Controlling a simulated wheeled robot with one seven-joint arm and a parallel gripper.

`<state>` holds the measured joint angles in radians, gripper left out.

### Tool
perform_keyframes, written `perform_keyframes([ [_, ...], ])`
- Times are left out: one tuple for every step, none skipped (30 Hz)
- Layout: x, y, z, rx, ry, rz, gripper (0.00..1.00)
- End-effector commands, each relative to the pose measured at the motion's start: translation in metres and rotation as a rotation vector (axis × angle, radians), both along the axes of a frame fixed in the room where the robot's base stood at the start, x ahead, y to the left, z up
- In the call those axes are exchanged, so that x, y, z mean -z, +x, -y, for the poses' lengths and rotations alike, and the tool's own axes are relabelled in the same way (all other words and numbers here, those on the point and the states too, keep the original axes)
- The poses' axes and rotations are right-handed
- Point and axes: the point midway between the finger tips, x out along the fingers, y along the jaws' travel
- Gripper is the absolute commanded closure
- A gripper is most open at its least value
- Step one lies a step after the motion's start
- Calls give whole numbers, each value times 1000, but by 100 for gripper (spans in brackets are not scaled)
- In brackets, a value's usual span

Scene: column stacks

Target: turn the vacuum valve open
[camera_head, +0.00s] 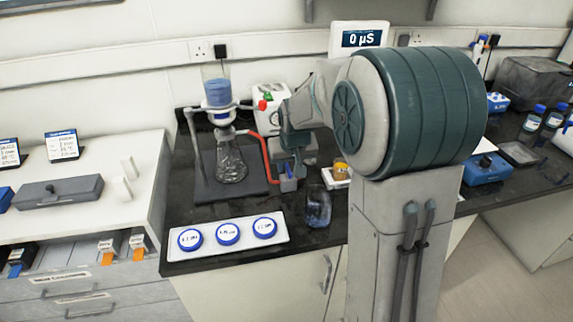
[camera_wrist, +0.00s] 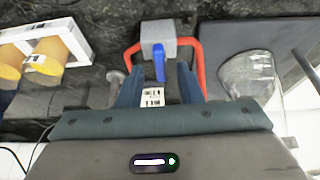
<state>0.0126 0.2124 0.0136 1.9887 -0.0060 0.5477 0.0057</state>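The vacuum valve (camera_wrist: 158,30) is a small grey block with a blue lever (camera_wrist: 159,66) and red tubing at both sides. In the head view the valve (camera_head: 288,184) sits low on the black bench, partly hidden by my gripper (camera_head: 291,165). In the wrist view my gripper (camera_wrist: 160,80) is open, with one finger on each side of the blue lever. A clear gap shows between the lever and each finger. Whether the fingertips reach down level with the lever is hard to tell.
A filter flask (camera_head: 230,160) on a stand is just left of the valve, joined by red tubing (camera_head: 262,150). A glass beaker (camera_head: 318,208) and an orange-filled container (camera_head: 341,170) are close on the right. A white tray (camera_head: 183,254) with blue-lidded dishes lies in front.

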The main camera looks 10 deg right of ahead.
Motion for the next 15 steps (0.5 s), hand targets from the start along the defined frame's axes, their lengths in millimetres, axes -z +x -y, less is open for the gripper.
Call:
perform_keyframes([
  [4, 1, 0, 0, 0, -2, 67],
  [5, 2, 0, 0, 0, -2, 67],
  [6, 2, 0, 0, 0, -1, 67],
  [7, 3, 0, 0, 0, 0, 67],
  [7, 3, 0, 0, 0, 0, 67],
  [7, 3, 0, -1, 0, 0, 67],
  [7, 3, 0, -1, 0, 1, 67],
  [7, 3, 0, -1, 0, 1, 67],
  [7, 3, 0, -1, 0, 1, 67],
  [7, 3, 0, -1, 0, 0, 67],
  [7, 3, 0, -1, 0, 0, 67],
  [7, 3, 0, -1, 0, 0, 70],
  [7, 3, 0, -1, 0, 0, 78],
  [7, 3, -1, -1, 0, 0, 87],
  [7, 3, -1, -1, 0, 0, 98],
])
